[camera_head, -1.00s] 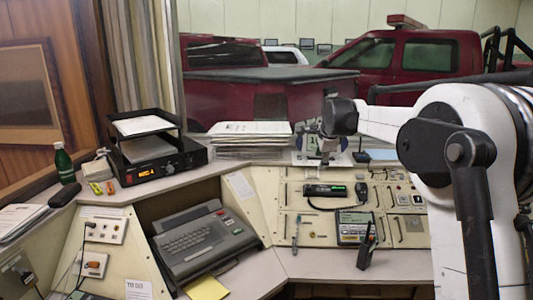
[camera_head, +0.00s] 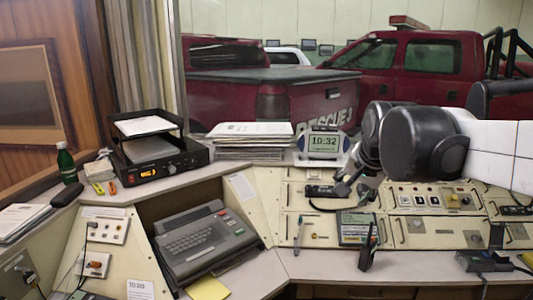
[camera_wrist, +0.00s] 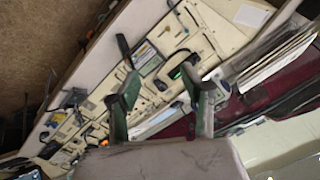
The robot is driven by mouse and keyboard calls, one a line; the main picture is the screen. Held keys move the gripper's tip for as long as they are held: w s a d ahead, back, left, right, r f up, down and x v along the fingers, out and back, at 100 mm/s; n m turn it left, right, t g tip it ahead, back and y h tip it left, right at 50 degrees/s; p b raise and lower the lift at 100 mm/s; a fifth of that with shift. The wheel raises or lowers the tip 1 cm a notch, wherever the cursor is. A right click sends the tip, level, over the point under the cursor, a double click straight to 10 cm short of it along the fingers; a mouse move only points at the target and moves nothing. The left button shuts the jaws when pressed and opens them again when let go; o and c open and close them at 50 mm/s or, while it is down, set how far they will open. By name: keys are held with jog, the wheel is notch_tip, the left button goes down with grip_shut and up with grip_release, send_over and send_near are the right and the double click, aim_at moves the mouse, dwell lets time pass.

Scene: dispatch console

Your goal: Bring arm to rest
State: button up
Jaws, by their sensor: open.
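My arm (camera_head: 490,150) reaches in from the right edge in the head view, with its white link roughly level and its dark joints toward the middle. My gripper (camera_head: 350,193) is tilted down to the left over the upright console panel. In the wrist view my gripper (camera_wrist: 160,85) shows two separated greenish fingers with nothing held between them. The console panel (camera_wrist: 208,42) lies beyond the fingers, seen at a slant. The panel part behind my gripper and forearm is hidden in the head view.
A clock (camera_head: 324,143) reading 10:32 stands left of my arm, beside a paper stack (camera_head: 250,150). A handheld radio (camera_head: 367,248) stands on the desk below my gripper. A typewriter-like keyboard unit (camera_head: 200,240) fills the left recess. The front desk strip (camera_head: 320,265) is mostly clear.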

jog(key=s+f+n, duration=0.3)
jog(key=s+f, duration=0.3)
jog(key=s, duration=0.5)
jog(key=s+f+n, duration=0.4)
jog(key=s+f, duration=0.2)
jog(key=s, duration=0.5)
